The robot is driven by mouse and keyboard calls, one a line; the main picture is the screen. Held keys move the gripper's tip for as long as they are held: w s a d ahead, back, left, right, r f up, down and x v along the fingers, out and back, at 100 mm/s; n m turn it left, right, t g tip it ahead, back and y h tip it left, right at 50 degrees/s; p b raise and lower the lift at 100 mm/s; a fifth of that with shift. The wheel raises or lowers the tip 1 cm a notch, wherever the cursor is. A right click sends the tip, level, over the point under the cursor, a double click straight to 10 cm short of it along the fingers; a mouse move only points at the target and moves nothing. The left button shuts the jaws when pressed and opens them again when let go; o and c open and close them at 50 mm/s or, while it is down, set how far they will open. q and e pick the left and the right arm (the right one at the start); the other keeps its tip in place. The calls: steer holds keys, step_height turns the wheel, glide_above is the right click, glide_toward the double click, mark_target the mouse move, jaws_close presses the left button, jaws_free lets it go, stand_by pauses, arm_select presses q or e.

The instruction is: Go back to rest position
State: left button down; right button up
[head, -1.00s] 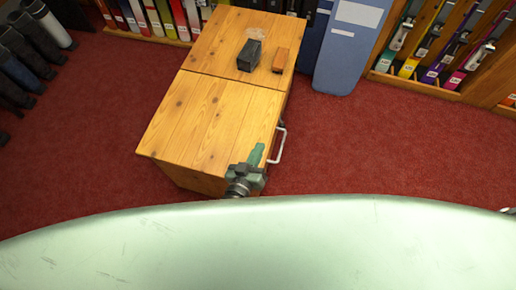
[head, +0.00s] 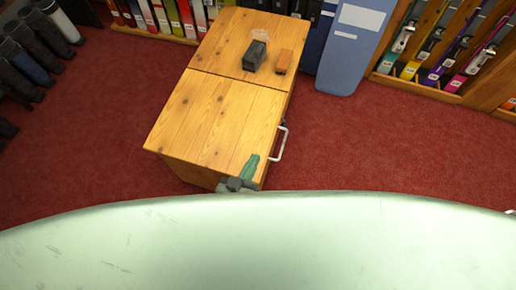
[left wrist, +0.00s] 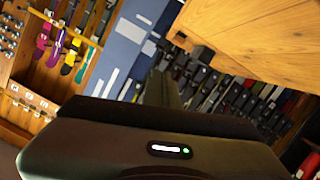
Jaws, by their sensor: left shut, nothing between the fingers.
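My left gripper (head: 250,166) is at the near right corner of the wooden bench (head: 215,120) in the head view, just beyond the pale curved edge of my own body. Its fingers are shut with nothing between them, close to the silver handle (head: 280,145) but apart from it. My right gripper is not in view.
A dark box (head: 254,56) and a small brown block (head: 284,61) sit on the bench's far part. Red carpet (head: 400,140) is clear at right.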

arm_select(q)
steer(key=s+a+f+g+y, duration=0.1)
steer(key=s+a+f+g, duration=0.2)
steer(key=f, duration=0.4)
steer(key=s+a+f+m+g+y, duration=0.1)
steer(key=s+a+f, duration=0.3)
steer(key=f, duration=0.3)
steer(key=s+a+f+g+y, duration=0.1)
steer(key=s+a+f+g, duration=0.2)
steer(key=f, duration=0.4)
steer(key=s+a+f+g+y, duration=0.1)
steer(key=s+a+f+g, duration=0.2)
steer(key=s+a+f, duration=0.3)
steer(key=s+a+f+g+y, duration=0.2)
steer(key=s+a+f, duration=0.5)
steer(key=s, duration=0.6)
steer(key=shift+a+m+g+y, duration=0.2)
steer(key=shift+m+g+y, duration=0.1)
steer(key=shift+g, duration=0.2)
